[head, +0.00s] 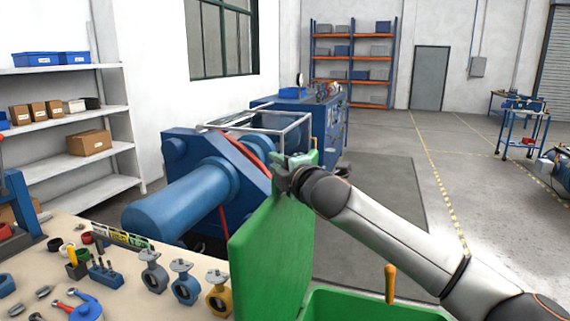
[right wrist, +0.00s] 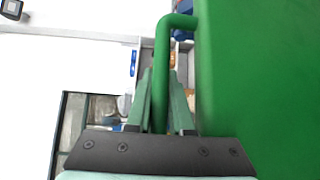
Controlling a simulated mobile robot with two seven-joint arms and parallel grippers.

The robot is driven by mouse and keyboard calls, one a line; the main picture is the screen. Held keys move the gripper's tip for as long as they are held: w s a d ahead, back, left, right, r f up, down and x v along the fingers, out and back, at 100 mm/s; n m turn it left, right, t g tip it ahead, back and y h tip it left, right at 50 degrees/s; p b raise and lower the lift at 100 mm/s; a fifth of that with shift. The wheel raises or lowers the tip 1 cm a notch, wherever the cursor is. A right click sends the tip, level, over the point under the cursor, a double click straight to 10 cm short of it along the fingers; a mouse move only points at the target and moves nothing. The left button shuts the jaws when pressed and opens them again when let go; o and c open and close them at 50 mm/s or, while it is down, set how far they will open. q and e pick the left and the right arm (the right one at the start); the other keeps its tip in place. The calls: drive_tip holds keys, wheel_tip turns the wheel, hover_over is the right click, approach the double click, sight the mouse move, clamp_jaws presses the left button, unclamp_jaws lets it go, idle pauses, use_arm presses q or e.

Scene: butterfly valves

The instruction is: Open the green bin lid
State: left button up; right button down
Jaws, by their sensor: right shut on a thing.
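The green bin lid (head: 270,260) stands raised, close to upright, beside the open green bin (head: 375,308) at the bottom of the head view. My right gripper (head: 290,168) is at the lid's top edge. In the right wrist view, my right gripper (right wrist: 163,95) has its two fingers shut around the lid's green bar handle (right wrist: 160,50). The flat green lid panel (right wrist: 260,75) fills the right of that view. Most of the bin's inside is out of frame. My left gripper is not in view.
A workbench (head: 130,270) with several valves, such as a blue one (head: 185,287), lies to the left of the lid. A blue machine (head: 205,185) stands behind the lid. An orange handle (head: 390,283) sticks up at the bin.

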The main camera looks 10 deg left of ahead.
drive_tip(key=shift+w+a+f, duration=0.1)
drive_tip(key=shift+a+f, duration=0.45)
drive_tip(key=shift+a, duration=0.25)
drive_tip(key=c, duration=1.1)
unclamp_jaws()
drive_tip(key=shift+r, duration=0.1)
drive_tip(key=b+v, duration=0.1)
drive_tip(key=v, duration=0.3)
drive_tip(key=b+v, duration=0.1)
drive_tip(key=v, duration=0.3)
drive_tip(key=b+v, duration=0.1)
drive_tip(key=v, duration=0.3)
drive_tip(key=shift+s+r, duration=0.2)
drive_tip(key=shift+r, duration=0.2)
drive_tip(key=shift+f, duration=0.1)
